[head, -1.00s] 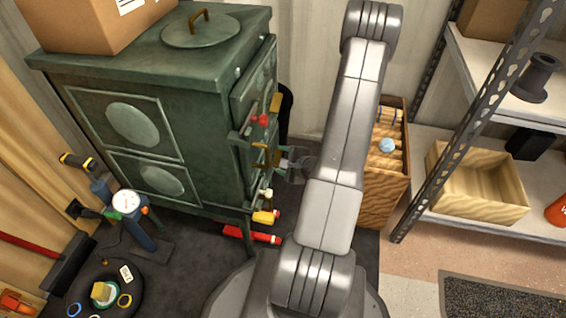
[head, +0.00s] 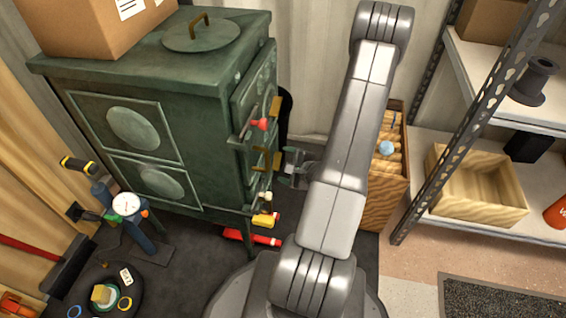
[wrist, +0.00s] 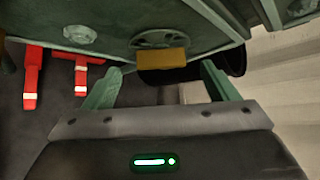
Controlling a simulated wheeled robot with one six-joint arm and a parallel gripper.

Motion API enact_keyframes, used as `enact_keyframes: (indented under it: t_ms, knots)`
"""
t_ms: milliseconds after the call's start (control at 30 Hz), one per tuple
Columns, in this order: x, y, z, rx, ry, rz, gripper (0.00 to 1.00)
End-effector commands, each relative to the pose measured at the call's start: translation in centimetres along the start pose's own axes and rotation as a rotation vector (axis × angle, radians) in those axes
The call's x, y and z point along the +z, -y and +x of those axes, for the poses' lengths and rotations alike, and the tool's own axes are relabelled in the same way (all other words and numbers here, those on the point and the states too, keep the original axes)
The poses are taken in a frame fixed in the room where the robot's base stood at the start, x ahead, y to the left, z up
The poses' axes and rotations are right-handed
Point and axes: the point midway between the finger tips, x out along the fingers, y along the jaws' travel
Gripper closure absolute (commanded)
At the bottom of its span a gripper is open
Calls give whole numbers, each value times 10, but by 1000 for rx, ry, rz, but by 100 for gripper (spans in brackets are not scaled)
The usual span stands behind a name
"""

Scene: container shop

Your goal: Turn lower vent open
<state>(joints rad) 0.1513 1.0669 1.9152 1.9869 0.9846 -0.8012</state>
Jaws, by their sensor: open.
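The dark green stove (head: 130,85) stands at the left, with its door side facing right. A brass-yellow tab (head: 277,160) shows low on that side, near my gripper (head: 293,168). In the wrist view, a round slotted vent (wrist: 150,41) carries a yellow tab (wrist: 163,59). My gripper (wrist: 163,86) is open and empty. The tab lies ahead of the gap between the green fingers, apart from both. Which way the vent is turned is hard to tell.
A red-knobbed handle (head: 259,125) and an upper brass tab (head: 276,106) stick out above. Red tools (head: 252,237) and a yellow one (head: 264,220) lie by the stove leg.

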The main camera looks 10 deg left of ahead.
Motion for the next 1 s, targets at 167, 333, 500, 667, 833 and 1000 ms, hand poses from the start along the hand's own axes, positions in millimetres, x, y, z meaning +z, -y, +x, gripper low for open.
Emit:
enact_keyframes:
  t_ms: [167, 333, 500, 667, 833, 1000]
  knots:
    - [0, 3, -40, -3, -5, 3, 20]
    - [0, 3, -74, -3, -4, 2, 20]
    - [0, 2, -98, -1, -3, 1, 20]
    - [0, 1, -110, 0, -2, 1, 20]
    - [0, 0, -114, 1, 0, 0, 20]
    - [0, 0, -114, 1, 0, 0, 20]
